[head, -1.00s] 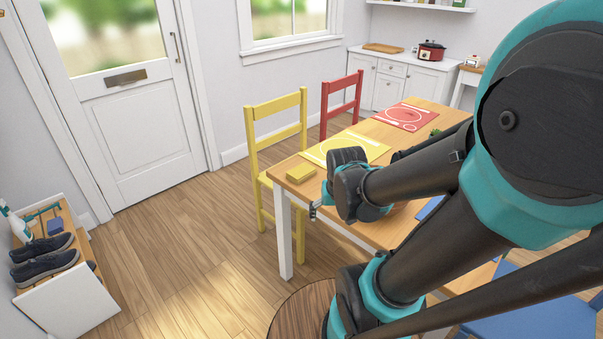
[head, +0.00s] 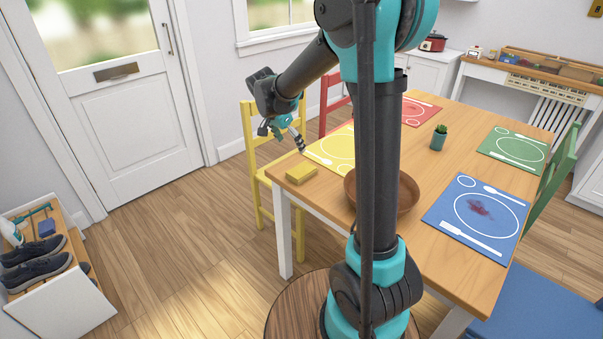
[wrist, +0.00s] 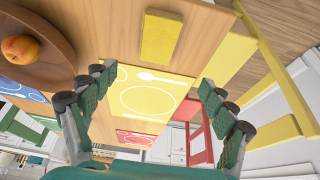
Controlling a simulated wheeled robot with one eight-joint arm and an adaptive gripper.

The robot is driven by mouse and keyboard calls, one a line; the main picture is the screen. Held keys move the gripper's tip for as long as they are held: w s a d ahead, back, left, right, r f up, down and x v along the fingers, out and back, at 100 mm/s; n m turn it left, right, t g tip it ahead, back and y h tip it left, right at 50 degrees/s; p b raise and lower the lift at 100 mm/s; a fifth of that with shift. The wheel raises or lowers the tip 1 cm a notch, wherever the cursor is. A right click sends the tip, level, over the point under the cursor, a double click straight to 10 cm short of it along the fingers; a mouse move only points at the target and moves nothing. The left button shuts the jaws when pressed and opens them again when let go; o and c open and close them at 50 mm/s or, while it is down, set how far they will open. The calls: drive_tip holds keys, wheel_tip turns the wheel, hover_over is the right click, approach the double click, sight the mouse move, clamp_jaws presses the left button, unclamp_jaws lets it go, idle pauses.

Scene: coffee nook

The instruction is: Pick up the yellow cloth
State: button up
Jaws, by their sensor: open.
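The yellow cloth (head: 301,172) is a small folded block lying flat on the wooden table near its left corner. It also shows in the wrist view (wrist: 161,38) at the top centre, on bare wood beside the yellow placemat (wrist: 150,92). My gripper (head: 284,138) hangs above the table's left edge, behind and a little left of the cloth, apart from it. In the wrist view my gripper (wrist: 152,88) has its fingers spread wide, with nothing between them.
A brown bowl (head: 408,196) stands right of the cloth; the wrist view shows a peach (wrist: 22,48) in it. A yellow chair (head: 256,172) stands close by my gripper. A potted plant (head: 439,138) and a stained blue placemat (head: 452,218) are farther right.

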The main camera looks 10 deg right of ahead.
hover_over(301, 170)
drive_tip(key=a, duration=0.2)
drive_tip(key=f, duration=0.8)
drive_tip(key=shift+s+d, duration=0.25)
drive_tip(key=shift+s, duration=0.1)
drive_tip(key=shift+s+x, duration=0.2)
drive_tip(key=shift+x, duration=1.2)
drive_tip(key=shift+s+x, duration=0.15)
drive_tip(key=shift+x, duration=1.2)
drive_tip(key=shift+a+f, duration=0.2)
drive_tip(key=c, duration=1.2)
drive_tip(key=shift+r, duration=0.1)
wheel_tip(301, 170, up, 20)
drive_tip(key=shift+f, duration=0.1)
